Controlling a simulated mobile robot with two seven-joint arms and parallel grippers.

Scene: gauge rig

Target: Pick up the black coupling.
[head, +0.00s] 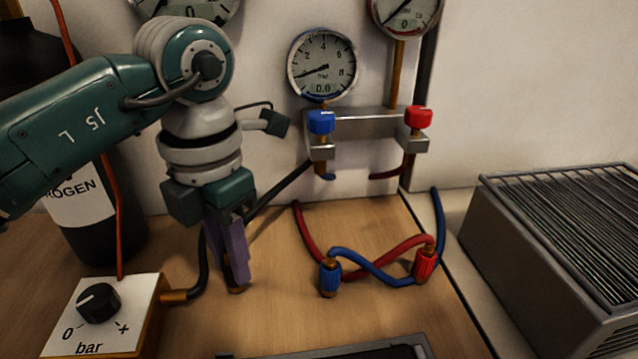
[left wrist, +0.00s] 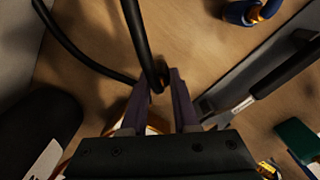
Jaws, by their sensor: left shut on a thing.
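My left gripper (head: 236,280) points straight down at the wooden bench, with its purple-grey fingers closed together. In the left wrist view the black coupling (left wrist: 161,76) sits between the fingertips (left wrist: 162,84), at the end of a black hose (left wrist: 138,35). My right gripper is not in view.
A blue coupling (head: 329,278) and a red coupling (head: 425,263) stand on the bench with crossed hoses. The regulator box (head: 140,325) is left of my gripper. A dark tray (head: 375,352) lies in front. A manifold (head: 365,122) with gauges is behind; a ribbed grey unit (head: 545,270) stands right.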

